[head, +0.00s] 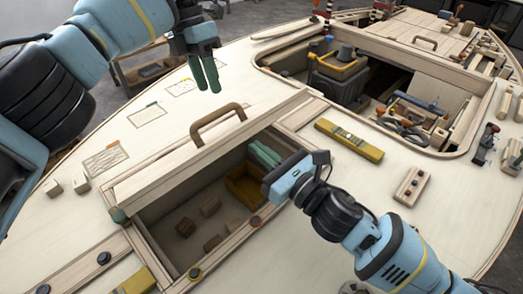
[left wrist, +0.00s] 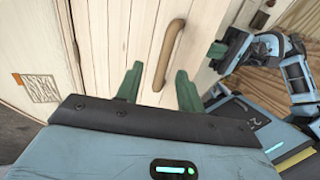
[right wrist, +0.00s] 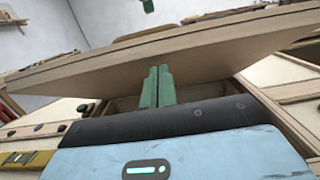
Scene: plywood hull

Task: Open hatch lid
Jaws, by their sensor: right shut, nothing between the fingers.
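The pale wooden hatch lid (head: 165,165) is raised and tilted over its opening, with the dark hold showing below its near edge. A brown curved handle (head: 217,125) is on its top face. My left gripper (head: 206,75) is above and behind the lid, open and empty. In the left wrist view its fingers (left wrist: 158,88) are apart, with the handle (left wrist: 168,55) beyond them. My right gripper (head: 264,153) is shut and empty at the opening. In the right wrist view its fingers (right wrist: 157,85) reach the lid's underside (right wrist: 210,62); I cannot tell whether they touch.
The hold contains a yellow tray (head: 243,187) and several small blocks. A yellow level (head: 348,140) lies on the deck at right. A larger open hatch (head: 462,75) with tools and a toolbox is behind. Two small wood blocks (head: 67,186) sit at left.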

